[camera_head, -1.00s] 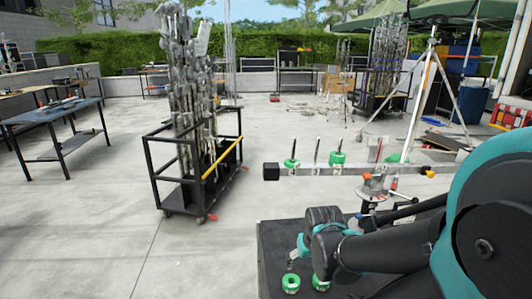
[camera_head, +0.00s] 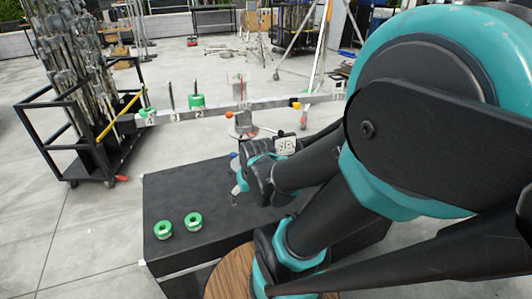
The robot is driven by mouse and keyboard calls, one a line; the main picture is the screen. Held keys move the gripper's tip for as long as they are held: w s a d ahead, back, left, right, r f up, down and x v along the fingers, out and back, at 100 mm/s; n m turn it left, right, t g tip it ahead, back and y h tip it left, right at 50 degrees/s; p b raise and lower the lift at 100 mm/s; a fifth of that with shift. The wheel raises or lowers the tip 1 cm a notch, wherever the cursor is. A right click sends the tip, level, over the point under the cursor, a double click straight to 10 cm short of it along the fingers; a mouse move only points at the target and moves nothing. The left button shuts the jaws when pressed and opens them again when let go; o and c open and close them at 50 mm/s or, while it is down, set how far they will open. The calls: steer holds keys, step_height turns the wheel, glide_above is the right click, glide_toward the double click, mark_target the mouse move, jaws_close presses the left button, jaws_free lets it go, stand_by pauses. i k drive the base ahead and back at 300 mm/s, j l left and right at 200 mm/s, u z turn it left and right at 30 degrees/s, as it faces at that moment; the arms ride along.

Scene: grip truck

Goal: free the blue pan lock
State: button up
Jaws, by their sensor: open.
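A long grey bar (camera_head: 215,111) lies across a stand head (camera_head: 241,120) beyond the black case. A small blue spot (camera_head: 233,155) shows low on the stand, just left of my wrist. It may be the pan lock, but it is too small to tell its shape or setting. My gripper (camera_head: 238,191) points down over the far part of the black case top, a little nearer than the blue spot and apart from it. It is open, and I see nothing in it. My wrist and arm hide much of the stand below the bar.
Two green rings (camera_head: 178,226) lie on the black case top (camera_head: 170,188). A black cart (camera_head: 82,135) with metal stands is at left. Open concrete lies in front of it.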

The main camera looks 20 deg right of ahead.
mark_target(234, 155)
steer(key=l, duration=0.55)
steer(key=j+z, duration=0.2)
steer(key=j, duration=0.25)
steer(key=j+z, duration=0.2)
steer(key=j, duration=0.25)
steer(key=k+j+z, duration=0.15)
steer(key=j, duration=0.3)
steer(key=k+j+z, duration=0.2)
steer(key=j, duration=0.25)
steer(key=j+z, duration=0.2)
steer(key=j, duration=0.25)
steer(key=k+j+z, duration=0.2)
steer(key=j, duration=0.2)
